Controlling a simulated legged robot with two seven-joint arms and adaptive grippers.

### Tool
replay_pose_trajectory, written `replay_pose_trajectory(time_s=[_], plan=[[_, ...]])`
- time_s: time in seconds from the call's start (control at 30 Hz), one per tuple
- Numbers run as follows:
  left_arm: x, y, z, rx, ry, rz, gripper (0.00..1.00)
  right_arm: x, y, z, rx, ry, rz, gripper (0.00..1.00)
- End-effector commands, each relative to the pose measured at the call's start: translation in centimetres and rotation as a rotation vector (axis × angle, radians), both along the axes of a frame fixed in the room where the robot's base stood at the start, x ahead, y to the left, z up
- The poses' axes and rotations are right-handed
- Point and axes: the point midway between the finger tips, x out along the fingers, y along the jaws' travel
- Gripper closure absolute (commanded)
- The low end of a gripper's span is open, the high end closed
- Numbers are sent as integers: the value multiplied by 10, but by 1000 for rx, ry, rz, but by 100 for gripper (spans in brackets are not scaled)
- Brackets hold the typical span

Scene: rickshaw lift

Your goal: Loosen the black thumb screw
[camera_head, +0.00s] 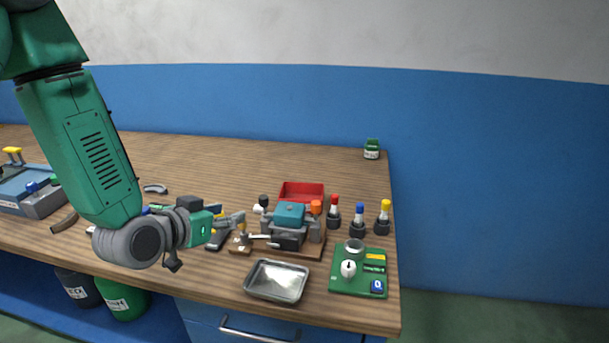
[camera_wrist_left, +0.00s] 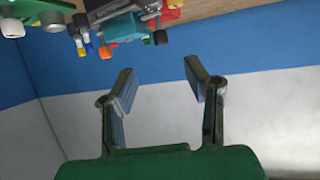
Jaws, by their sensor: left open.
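The black thumb screw (camera_head: 263,200) is the small dark knob at the left end of a clamp-like fixture with a teal block (camera_head: 289,214). It appears to be the dark knob (camera_wrist_left: 160,38) beside the teal block in the left wrist view. My left gripper (camera_head: 241,222) is open and empty, just left of the fixture in the head view. Its two fingers (camera_wrist_left: 158,72) stand apart in the wrist view, with nothing between them. The knob lies beyond the fingertips there, apart from them. My right gripper is not in view.
An orange knob (camera_head: 316,207) tops the fixture's right end. A red bin (camera_head: 302,187) stands behind it, and a metal tray (camera_head: 251,286) lies in front. Red, blue and yellow-topped tools (camera_head: 357,212) and a green panel board (camera_head: 339,283) are right. The table behind is mostly clear.

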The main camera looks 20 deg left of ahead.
Motion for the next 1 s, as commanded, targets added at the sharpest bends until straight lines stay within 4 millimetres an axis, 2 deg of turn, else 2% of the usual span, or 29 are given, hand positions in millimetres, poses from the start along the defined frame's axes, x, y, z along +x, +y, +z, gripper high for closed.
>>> replay_pose_trajectory(time_s=[0.1,0.27,0.5,0.7,0.83,1.0], plan=[[6,2,7,1,-20,3,58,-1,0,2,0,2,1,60],[24,1,-2,3,-18,2,58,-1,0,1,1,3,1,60],[73,-1,-23,4,-15,1,58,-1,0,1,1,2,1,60],[107,-3,-37,4,-16,2,58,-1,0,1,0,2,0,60],[122,-3,-43,4,-16,2,58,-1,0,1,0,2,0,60],[131,-3,-47,3,-15,2,58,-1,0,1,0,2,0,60]])
